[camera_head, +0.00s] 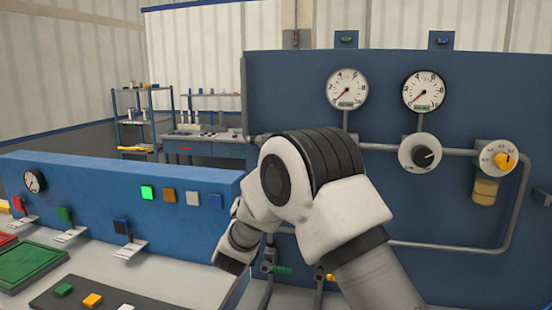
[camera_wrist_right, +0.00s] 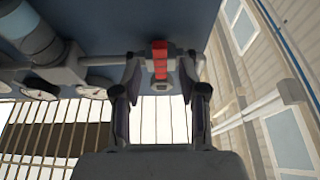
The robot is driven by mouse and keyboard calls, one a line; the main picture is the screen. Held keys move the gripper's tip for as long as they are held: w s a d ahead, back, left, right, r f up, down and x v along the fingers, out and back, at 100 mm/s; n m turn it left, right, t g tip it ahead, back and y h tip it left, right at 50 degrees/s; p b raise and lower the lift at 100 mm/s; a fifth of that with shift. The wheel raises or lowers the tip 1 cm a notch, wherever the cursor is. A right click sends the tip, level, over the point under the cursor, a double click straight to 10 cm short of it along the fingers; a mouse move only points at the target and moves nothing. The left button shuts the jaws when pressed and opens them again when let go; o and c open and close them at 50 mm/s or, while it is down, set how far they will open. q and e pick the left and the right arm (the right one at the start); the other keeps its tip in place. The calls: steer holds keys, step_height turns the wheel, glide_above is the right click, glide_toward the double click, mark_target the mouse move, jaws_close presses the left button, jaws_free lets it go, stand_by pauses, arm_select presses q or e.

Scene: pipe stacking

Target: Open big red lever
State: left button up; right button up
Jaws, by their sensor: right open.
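A red lever (camera_wrist_right: 160,60) shows in the right wrist view, with a grey part at its end, against a blue panel (camera_wrist_right: 110,20). My right gripper (camera_wrist_right: 161,75) is open, with one finger on each side of the red lever. I cannot tell whether the fingers touch it. In the head view my right arm fills the middle, and its gripper and this lever are hidden behind the arm. My left gripper is in neither view.
A blue panel (camera_head: 300,85) with pipes, two gauges (camera_head: 347,88) and knobs (camera_head: 420,151) stands behind my right arm. At left is a low blue console (camera_head: 110,185) with small levers, including a small red one (camera_head: 18,204), and coloured buttons. Shelves (camera_head: 145,120) stand farther back.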

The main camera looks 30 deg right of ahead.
steer(key=w+d+r+p, duration=0.2)
steer(key=w+d+r, duration=0.1)
steer(key=d+r, duration=0.1)
steer(key=shift+w+d, duration=0.2)
steer(key=shift+w, duration=0.1)
steer(key=shift+s+a+r, duration=0.35)
steer(key=shift+a+r, duration=0.1)
steer(key=shift+a, duration=0.05)
steer(key=shift+c, duration=0.6)
steer(key=shift+a, duration=0.1)
steer(key=c, duration=0.5)
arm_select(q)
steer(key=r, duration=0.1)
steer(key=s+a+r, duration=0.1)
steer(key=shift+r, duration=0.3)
arm_select(e)
jaws_close()
